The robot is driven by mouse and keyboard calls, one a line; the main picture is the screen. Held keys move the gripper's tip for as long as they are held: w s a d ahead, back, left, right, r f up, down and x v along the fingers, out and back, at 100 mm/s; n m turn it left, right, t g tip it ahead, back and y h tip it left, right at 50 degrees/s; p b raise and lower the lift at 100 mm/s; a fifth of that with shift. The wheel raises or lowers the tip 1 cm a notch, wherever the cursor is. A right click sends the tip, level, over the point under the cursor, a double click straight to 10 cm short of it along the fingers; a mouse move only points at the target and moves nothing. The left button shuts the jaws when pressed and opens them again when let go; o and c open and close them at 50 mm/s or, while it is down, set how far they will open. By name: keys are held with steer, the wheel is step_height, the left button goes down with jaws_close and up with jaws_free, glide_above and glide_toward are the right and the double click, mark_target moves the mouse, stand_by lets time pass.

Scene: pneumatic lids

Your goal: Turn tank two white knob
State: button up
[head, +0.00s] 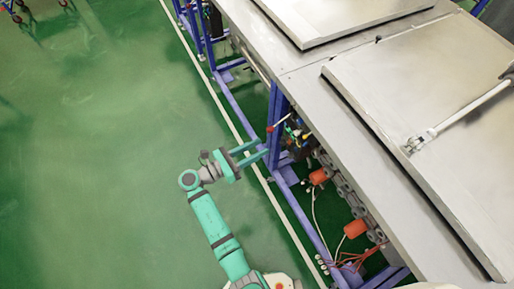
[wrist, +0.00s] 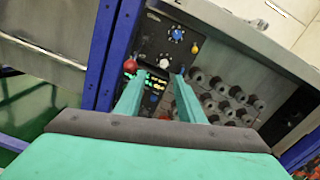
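A black control panel (wrist: 150,45) faces my gripper in the wrist view. It carries a blue knob (wrist: 177,34) near the top and a white knob (wrist: 163,63) below it. I cannot read which tank the white knob belongs to. A lower panel with small lit digits (wrist: 158,85) shows between my fingers, partly hidden by them. My gripper (wrist: 159,77) is open and empty, its fingers pointing at the panels. In the head view my gripper (head: 262,148) is beside the blue frame, near the panel area; the white knob cannot be made out there.
A red ball-ended lever (wrist: 131,66) and a yellow part (wrist: 194,48) stick out beside the panel. Blue posts (wrist: 104,60) stand to the left, and several grey fittings (wrist: 225,95) sit to the right. A metal tabletop (head: 325,115) overhangs. Green floor (head: 110,140) is clear at left.

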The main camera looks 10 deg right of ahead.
steer(key=v, duration=1.1)
steer(key=shift+w, duration=0.1)
glide_toward(295, 133)
steer(key=shift+m+g, duration=0.3)
steer(key=x, duration=0.8)
steer(key=shift+w+f, duration=0.1)
steer(key=shift+w, duration=0.1)
jaws_close()
